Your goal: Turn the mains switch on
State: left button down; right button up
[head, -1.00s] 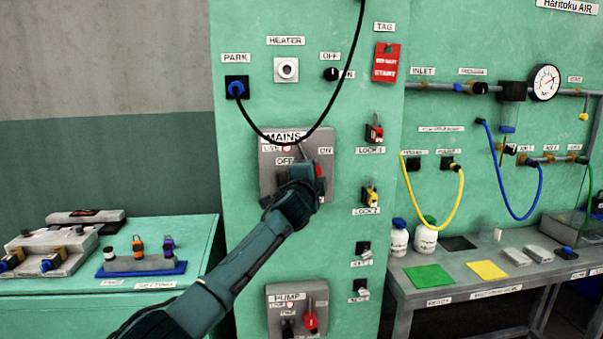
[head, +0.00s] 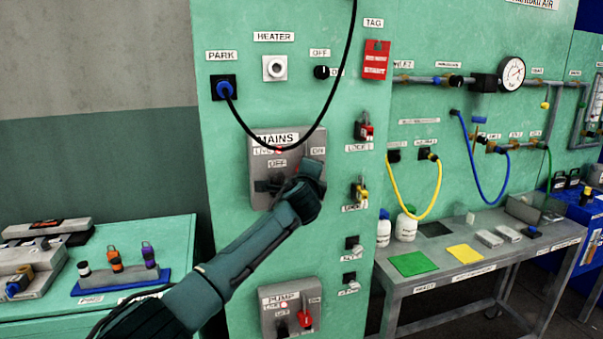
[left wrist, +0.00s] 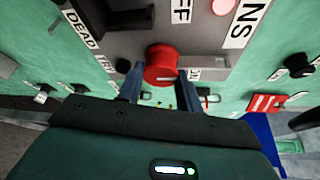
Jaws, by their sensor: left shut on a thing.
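The mains switch panel (head: 259,190) is a grey plate on the green wall, labelled MAINS, OFF and ON, with a small red lamp (head: 279,150). My left gripper (head: 313,170) is at the right side of this panel, just under the ON label. In the left wrist view the red handle knob (left wrist: 160,60) sits between its two fingers (left wrist: 158,86), which are shut on it. The ON label (left wrist: 194,75) lies right beside the knob there. My right gripper is not in view.
A black cable (head: 352,60) hangs in a loop across the top of the panel from the blue PARK plug (head: 224,89). The pump switch panel (head: 270,325) is below. A grey bench (head: 390,288) stands at right.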

pick_arm(q)
jog(key=shift+w+a+r, duration=0.1)
jog(key=shift+a+r, duration=0.05)
jog(key=shift+a, duration=0.05)
jog(key=c, duration=0.9)
grip_release()
jog(key=shift+c, duration=0.2)
jog(key=shift+d, duration=0.1)
jog(key=s+a+r+b, duration=0.1)
jog(key=s+b, duration=0.1)
jog(key=s, duration=1.1)
jog(key=shift+a+r, duration=0.15)
jog(key=shift+r, duration=0.05)
